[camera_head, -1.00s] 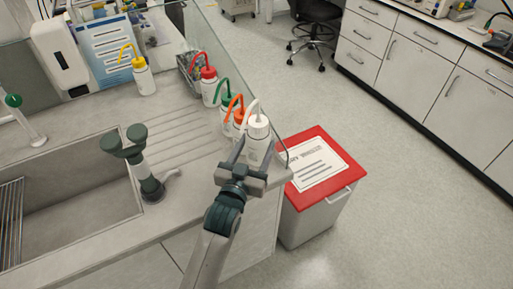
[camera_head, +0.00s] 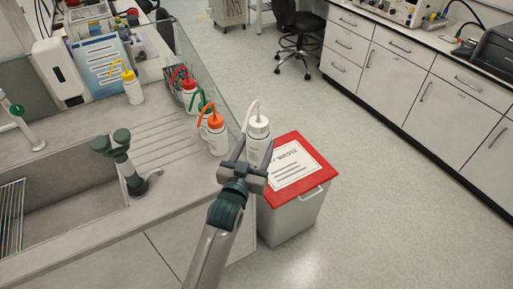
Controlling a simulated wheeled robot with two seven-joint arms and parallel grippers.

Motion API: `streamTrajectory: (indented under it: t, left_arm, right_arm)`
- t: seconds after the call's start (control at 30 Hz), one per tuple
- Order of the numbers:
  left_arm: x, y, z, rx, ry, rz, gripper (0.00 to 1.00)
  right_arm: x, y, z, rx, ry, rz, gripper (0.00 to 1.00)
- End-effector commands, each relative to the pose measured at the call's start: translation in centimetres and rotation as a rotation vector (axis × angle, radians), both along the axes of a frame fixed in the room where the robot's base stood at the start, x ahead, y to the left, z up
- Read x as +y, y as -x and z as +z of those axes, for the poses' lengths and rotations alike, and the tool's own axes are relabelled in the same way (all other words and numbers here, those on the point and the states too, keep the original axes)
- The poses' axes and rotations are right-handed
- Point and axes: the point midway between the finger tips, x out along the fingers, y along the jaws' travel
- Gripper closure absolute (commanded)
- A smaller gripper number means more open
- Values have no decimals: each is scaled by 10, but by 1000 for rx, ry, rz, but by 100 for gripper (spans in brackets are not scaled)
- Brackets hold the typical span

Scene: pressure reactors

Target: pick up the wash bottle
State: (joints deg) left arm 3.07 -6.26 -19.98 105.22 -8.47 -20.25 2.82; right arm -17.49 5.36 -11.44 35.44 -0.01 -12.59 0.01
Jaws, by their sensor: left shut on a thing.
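A white-capped wash bottle (camera_head: 257,143) with a white bent spout is at the middle of the head view. My left gripper (camera_head: 249,160) is shut on this wash bottle, which is upright beside the counter's right end. The gripper hides the lower part of the bottle. Other wash bottles stand on the counter: an orange-capped one (camera_head: 217,139), a green-capped one (camera_head: 204,122), a red-capped one (camera_head: 189,98) and a yellow-capped one (camera_head: 134,91). My right gripper is not in view.
A clear glass panel (camera_head: 218,78) runs along the counter's right edge. A white bin with a red lid (camera_head: 322,174) stands on the floor right of the counter. A sink (camera_head: 75,200) with a dark green-topped fixture (camera_head: 122,158) lies at left. Open floor lies at right.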

Motion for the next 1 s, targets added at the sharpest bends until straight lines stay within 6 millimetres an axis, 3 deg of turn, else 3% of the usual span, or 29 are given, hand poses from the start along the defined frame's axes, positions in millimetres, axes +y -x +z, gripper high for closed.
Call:
streamTrajectory:
  t: [0.4, 0.83, 1.0]
  left_arm:
    - [0, -1, 3, -3, 1, 0, 57]
    - [1, 0, 2, -4, 2, 2, 57]
    - [12, 10, -3, -1, 9, 18, 57]
  right_arm:
    - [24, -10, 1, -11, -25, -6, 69]
    - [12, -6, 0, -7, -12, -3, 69]
    - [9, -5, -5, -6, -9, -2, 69]
